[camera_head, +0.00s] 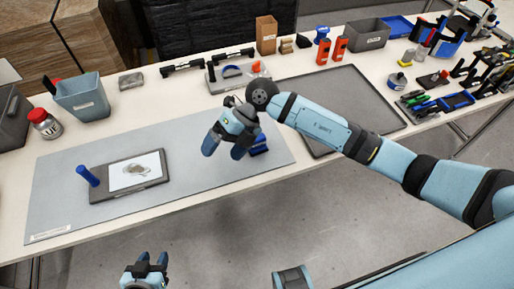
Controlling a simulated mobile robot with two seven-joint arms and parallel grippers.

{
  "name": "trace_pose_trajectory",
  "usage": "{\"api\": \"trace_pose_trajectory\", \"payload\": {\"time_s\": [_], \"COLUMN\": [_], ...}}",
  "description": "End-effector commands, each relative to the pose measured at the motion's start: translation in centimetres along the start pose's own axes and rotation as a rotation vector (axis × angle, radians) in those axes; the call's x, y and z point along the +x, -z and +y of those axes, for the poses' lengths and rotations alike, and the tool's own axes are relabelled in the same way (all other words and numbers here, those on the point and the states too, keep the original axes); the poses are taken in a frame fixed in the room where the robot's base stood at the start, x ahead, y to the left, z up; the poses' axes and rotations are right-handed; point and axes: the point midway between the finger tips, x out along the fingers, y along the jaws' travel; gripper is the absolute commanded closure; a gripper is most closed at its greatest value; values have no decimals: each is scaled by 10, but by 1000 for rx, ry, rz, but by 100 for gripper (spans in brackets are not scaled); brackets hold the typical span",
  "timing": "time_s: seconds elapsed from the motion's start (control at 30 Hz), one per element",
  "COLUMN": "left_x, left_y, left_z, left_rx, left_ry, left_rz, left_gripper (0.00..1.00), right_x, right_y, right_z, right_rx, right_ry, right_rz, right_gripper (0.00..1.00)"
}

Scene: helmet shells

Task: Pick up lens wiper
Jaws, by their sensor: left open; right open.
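My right gripper (224,149) is open, above the right part of the grey mat (80,222), with its fingers pointing down. A small dark-blue item (260,147) lies on the mat just right of its fingers, partly hidden by the gripper; I cannot tell whether it is the lens wiper. A blue upright handle-like piece (87,175) stands at the left edge of a dark tablet-like board (153,182) with a white picture on it. My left gripper (151,262) is open and empty at the bottom, in front of the table edge.
A blue-grey bin (82,98) and a red-lidded jar (44,124) stand at the left. A large empty dark tray (335,90) lies behind my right arm. Tools, bottles and bins crowd the back and right. The mat between board and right gripper is clear.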

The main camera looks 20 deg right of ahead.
Motion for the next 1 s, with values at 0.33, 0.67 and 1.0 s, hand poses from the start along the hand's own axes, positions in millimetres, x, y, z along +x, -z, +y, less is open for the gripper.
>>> {"api": "trace_pose_trajectory", "payload": {"time_s": [0.33,0.67,1.0], "left_x": [9,7,7], "left_y": [-14,-11,-10], "left_z": [2,3,2], "left_rx": [-6,-7,-5], "left_ry": [-3,-4,-3], "left_rz": [-3,0,2], "left_gripper": [57,57,57], "right_x": [-98,-64,-40], "right_y": [-54,-58,-61], "right_z": [-83,-121,-144], "right_rx": [95,106,102], "right_ry": [739,766,764], "right_rz": [-121,-123,-126], "right_gripper": [11,11,11]}}
